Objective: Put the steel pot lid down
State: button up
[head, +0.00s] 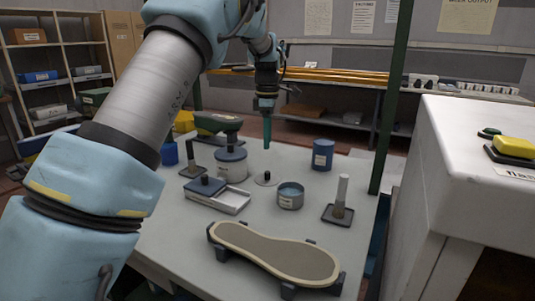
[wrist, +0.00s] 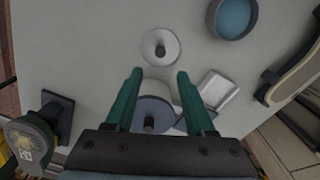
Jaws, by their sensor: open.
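The steel pot lid (head: 266,180) is a small pale disc with a dark knob. It lies flat on the grey table, knob up, and also shows in the wrist view (wrist: 160,48). My gripper (head: 267,147) points down above the table near the lid, apart from it. In the wrist view my gripper (wrist: 160,75) has its two green fingers spread with nothing held between them. The open round pot with blue contents (head: 290,196) stands just right of the lid; it also shows in the wrist view (wrist: 234,18).
A tin with a blue-grey lid (head: 231,166) stands left of the steel lid, with a white tray (head: 232,203) nearby. A blue can (head: 322,154) is behind right, an upright post on a base (head: 340,198) right. A shoe-sole form (head: 275,252) lies in front.

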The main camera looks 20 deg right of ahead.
jog(key=shift+r, duration=0.5)
jog(key=s+a+f+m, duration=0.1)
jog(key=a+m, duration=0.1)
jog(key=a, duration=0.5)
jog(key=a+m, duration=0.1)
jog(key=a, duration=0.7)
jog(key=s+a+f+m, duration=0.1)
jog(key=a+m, duration=0.1)
jog(key=a, duration=0.5)
jog(key=shift+s+a+f+m+t+h, duration=0.3)
jog(key=shift+a, duration=0.05)
jog(key=s+a+f+m, duration=0.1)
jog(key=s+a+m, duration=0.1)
jog(key=s+a, duration=0.3)
jog(key=s+a+f+m, duration=0.2)
jog(key=s+a+m, duration=0.1)
jog(key=s+a, duration=0.2)
jog(key=s+a+f+m+t, duration=0.1)
jog(key=s+a+m, duration=0.1)
jog(key=s+a, duration=0.3)
jog(key=shift+s+f+m, duration=0.2)
jog(key=shift+f+m, duration=0.1)
jog(key=shift+s, duration=0.2)
